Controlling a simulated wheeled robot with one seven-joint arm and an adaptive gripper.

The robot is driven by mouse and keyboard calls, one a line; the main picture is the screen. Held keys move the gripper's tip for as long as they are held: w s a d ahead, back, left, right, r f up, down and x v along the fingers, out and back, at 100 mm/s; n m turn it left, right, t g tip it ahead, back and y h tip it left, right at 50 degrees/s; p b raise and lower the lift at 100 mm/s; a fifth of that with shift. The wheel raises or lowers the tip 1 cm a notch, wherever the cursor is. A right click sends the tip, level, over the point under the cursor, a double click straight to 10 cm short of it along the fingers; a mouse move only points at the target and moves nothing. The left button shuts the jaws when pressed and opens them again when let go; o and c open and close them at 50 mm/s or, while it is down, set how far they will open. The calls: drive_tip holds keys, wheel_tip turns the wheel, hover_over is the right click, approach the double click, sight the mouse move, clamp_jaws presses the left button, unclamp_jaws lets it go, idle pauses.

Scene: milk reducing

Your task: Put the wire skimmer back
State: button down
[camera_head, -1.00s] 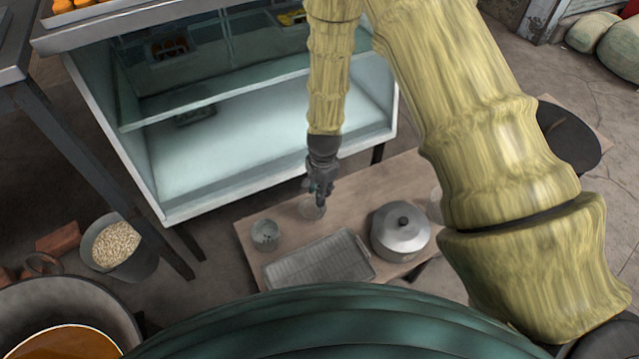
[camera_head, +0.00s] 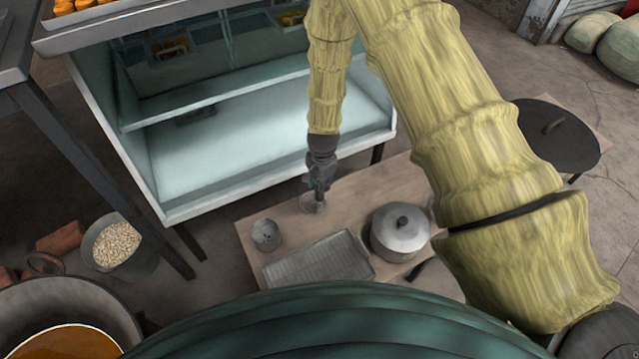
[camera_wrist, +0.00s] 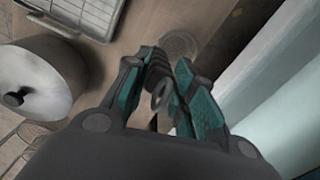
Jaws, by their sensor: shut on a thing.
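The wire skimmer's round mesh head (camera_head: 313,204) is at the low wooden table (camera_head: 360,195), near its far edge. In the wrist view the head (camera_wrist: 180,45) shows as a faint disc beyond my fingertips. I cannot tell whether it touches the tabletop. My gripper (camera_head: 319,188) is above the head, pointing down. In the wrist view my gripper (camera_wrist: 163,80) is shut on the skimmer's grey handle, whose looped end faces the camera. Part of the handle is hidden between the fingers.
On the table are a metal cup (camera_head: 266,235), a rack tray (camera_head: 318,262) and a lidded pot (camera_head: 400,236). A glass display case (camera_head: 265,135) stands just behind the table. A dark round lid (camera_head: 556,136) lies to the right. A grain bucket (camera_head: 118,246) stands at left.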

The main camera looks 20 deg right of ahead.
drive_tip(key=shift+f, duration=0.15)
drive_tip(key=c, duration=1.2)
unclamp_jaws()
drive_tip(key=r, duration=1.2)
drive_tip(key=shift+s+d+r, duration=0.15)
drive_tip(key=shift+s+d, duration=0.05)
drive_tip(key=shift+s, duration=0.15)
drive_tip(key=s+d+f+n, duration=0.2)
drive_tip(key=s+f+n, duration=0.1)
drive_tip(key=s+f, duration=0.4)
drive_tip(key=s+d+f+n, duration=0.25)
drive_tip(key=s+f, duration=0.25)
drive_tip(key=s, duration=0.4)
drive_tip(key=s+f+n, duration=0.1)
drive_tip(key=s+n, duration=0.1)
drive_tip(key=s, duration=0.5)
drive_tip(key=s+a+f+n, duration=0.1)
drive_tip(key=s+n, duration=0.2)
drive_tip(key=s, duration=0.3)
drive_tip(key=s+f+n, duration=0.2)
drive_tip(key=s, duration=0.5)
drive_tip(key=shift+s+a+n+g, duration=0.15)
drive_tip(key=shift+s+n+g, duration=0.1)
drive_tip(key=shift+s+g, duration=0.05)
